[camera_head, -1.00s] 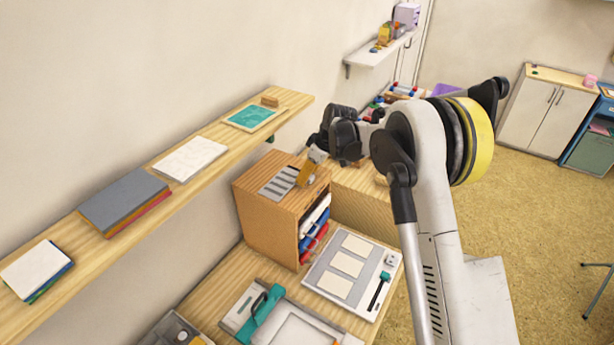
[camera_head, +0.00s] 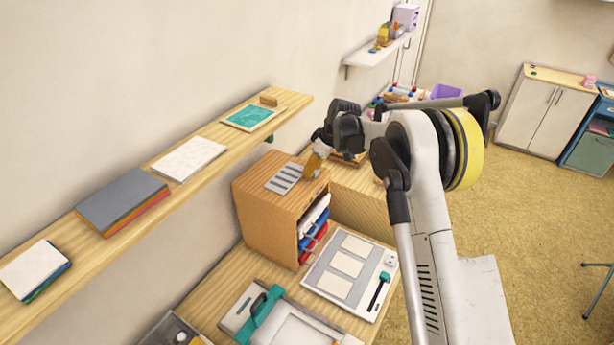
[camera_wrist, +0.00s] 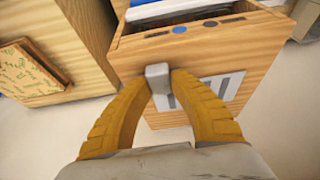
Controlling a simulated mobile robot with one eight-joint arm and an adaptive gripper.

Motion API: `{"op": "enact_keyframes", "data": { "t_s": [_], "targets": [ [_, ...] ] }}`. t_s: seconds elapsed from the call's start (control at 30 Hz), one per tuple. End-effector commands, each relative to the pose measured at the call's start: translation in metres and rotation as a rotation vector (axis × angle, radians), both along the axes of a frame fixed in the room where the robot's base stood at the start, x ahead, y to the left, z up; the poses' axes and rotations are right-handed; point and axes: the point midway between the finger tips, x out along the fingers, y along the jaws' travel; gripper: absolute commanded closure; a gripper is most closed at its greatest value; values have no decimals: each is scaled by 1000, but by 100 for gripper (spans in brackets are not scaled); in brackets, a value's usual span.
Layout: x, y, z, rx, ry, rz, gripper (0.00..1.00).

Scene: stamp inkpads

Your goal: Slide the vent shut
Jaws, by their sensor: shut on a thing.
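The vent (camera_head: 283,180) is a light grey plate with darker slots on top of the wooden cabinet (camera_head: 262,223). In the wrist view, the striped vent plate (camera_wrist: 228,84) lies just behind and to the right of my fingers. A small grey knob (camera_wrist: 157,72) sits between the yellow fingertips. My gripper (camera_head: 311,172) is shut on this knob at the right end of the vent; it also shows in the wrist view (camera_wrist: 158,80). The fingers hide part of the plate, and I cannot tell how far the slots are open.
The cabinet's open front holds blue and red folders (camera_head: 312,236). A wall shelf (camera_head: 222,150) with paper stacks runs along the left. A board with white cards (camera_head: 322,281) and a teal-handled device (camera_head: 262,314) lie on the desk in front.

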Motion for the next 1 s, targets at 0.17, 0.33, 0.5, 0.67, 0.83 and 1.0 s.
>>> {"op": "enact_keyframes", "data": {
  "t_s": [0.17,0.33,0.5,0.67,0.83,1.0],
  "targets": [
    [10,-7,-1,-1,-1,1,100],
    [10,-7,0,0,-2,0,100],
    [10,-7,0,0,-2,-1,51],
    [10,-7,0,0,-1,0,51],
    [9,-8,4,0,-1,0,51],
    [2,-18,30,1,-1,-2,51]
  ]
}}
